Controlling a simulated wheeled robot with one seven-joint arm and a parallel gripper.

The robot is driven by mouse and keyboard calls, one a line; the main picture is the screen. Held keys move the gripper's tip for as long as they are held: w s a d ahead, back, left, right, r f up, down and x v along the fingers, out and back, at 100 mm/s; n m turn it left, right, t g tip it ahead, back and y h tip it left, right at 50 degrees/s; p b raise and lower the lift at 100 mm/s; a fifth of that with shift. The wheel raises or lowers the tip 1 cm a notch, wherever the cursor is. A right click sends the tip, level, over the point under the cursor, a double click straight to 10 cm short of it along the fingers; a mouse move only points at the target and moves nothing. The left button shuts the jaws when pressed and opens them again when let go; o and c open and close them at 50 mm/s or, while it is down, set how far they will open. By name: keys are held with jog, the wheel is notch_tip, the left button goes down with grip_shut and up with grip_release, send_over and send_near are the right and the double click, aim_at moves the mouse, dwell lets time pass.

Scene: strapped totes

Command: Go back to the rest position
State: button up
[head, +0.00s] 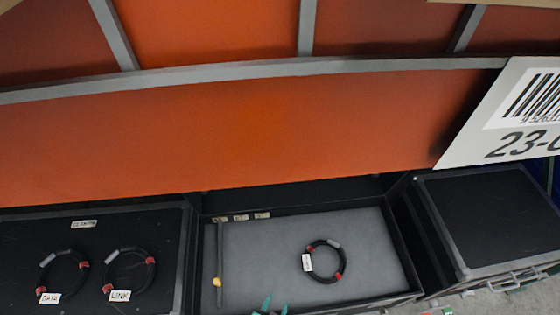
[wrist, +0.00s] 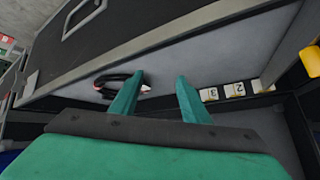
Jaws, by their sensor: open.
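My gripper (head: 268,306) shows at the bottom edge of the head view, only its green fingertips in sight. In the wrist view its two green fingers (wrist: 158,92) stand apart with nothing between them. A black cable ring (head: 325,261) with red bands and a white tag lies on the grey floor of the open tote (head: 250,240), right of my fingertips. In the wrist view the ring (wrist: 108,82) is partly hidden behind the left finger. I cannot tell how high the fingers are above the floor.
Two more cable rings, tagged DATA (head: 63,276) and LINK (head: 130,273), lie on a black surface at left. A yellow-knobbed rod (head: 217,281) lies along the tote's left side. A closed black tote (head: 490,215) stands at right. An orange panel (head: 250,130) rises behind.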

jog(key=s+r+n+t+y, duration=0.1)
jog(key=s+r+n+t, duration=0.1)
jog(key=r, duration=1)
jog(key=s+d+r+n+t, duration=0.1)
jog(key=s+r, duration=0.4)
jog(key=r, duration=0.7)
jog(key=s+r+n+t+y, duration=0.1)
jog(key=s+r+n+t, duration=0.2)
jog(key=r, duration=0.9)
jog(key=shift+s+d+r+t+y, duration=0.2)
jog(key=shift+s+d+t+y, duration=0.15)
jog(key=shift+s, duration=0.3)
jog(key=shift+c, duration=1.4)
jog(key=shift+w, duration=0.1)
